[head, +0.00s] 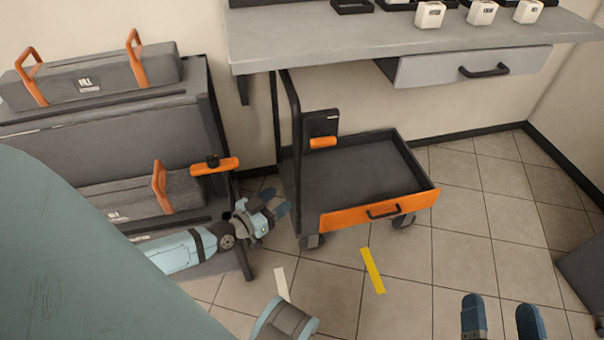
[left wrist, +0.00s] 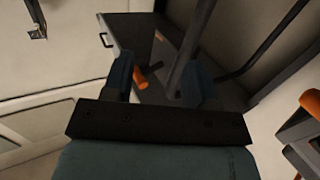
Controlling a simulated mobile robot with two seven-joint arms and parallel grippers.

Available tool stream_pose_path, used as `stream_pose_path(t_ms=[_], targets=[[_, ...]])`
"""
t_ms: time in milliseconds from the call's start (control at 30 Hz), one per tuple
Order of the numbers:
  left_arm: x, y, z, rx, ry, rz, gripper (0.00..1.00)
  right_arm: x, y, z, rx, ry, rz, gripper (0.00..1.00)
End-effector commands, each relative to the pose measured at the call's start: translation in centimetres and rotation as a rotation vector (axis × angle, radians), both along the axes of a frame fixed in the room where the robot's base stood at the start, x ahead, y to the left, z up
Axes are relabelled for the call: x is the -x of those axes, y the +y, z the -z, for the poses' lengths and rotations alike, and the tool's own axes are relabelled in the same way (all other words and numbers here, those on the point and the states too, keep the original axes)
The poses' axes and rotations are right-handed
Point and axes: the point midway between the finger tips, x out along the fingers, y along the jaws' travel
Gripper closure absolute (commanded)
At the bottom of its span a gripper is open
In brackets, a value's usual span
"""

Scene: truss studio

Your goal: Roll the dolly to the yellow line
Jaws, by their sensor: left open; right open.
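The dolly (head: 365,178) is a low dark grey empty tray on castors with an orange front panel and a tall dark push handle at its left. It stands under the wall bench. The yellow line (head: 373,270) is a short strip on the floor in front of the dolly, clear of its wheels. My left gripper (head: 281,200) is open at the dolly's left side, near the handle's foot. In the left wrist view, a dark post (left wrist: 183,55) and an orange grip (left wrist: 140,78) show between or beyond its fingers; contact cannot be told. My right gripper (head: 502,312) is open and empty at lower right.
A grey bench (head: 400,42) with a drawer (head: 440,68) overhangs the dolly's back. A rack (head: 217,130) with grey toolboxes (head: 100,78) stands left, close to my left arm. A white strip (head: 281,283) lies left of the yellow line.

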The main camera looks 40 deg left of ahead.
Motion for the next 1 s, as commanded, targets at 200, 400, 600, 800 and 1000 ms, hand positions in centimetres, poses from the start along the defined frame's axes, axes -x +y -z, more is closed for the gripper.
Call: stream_pose_path(t_ms=[200,400,600,800,1000], targets=[[-1.9,4.0,3.8,-0.006,-0.053,-0.076,0.47,0.6,0.5,1.3,-0.060,-0.078,-0.025,0.15],[-2.9,4.8,3.7,-0.003,-0.066,-0.097,0.47,0.8,0.6,1.0,-0.072,-0.088,-0.033,0.15],[-6.0,4.4,3.7,-0.002,-0.067,-0.097,0.47,0.7,0.7,2.2,-0.057,-0.056,-0.041,0.15],[-10.3,3.9,3.8,-0.002,-0.066,-0.097,0.47,0.5,0.8,3.9,-0.034,-0.010,-0.054,0.15],[-13.9,3.4,3.7,-0.002,-0.064,-0.095,0.47,0.4,1.0,5.1,-0.016,0.029,-0.066,0.15]])
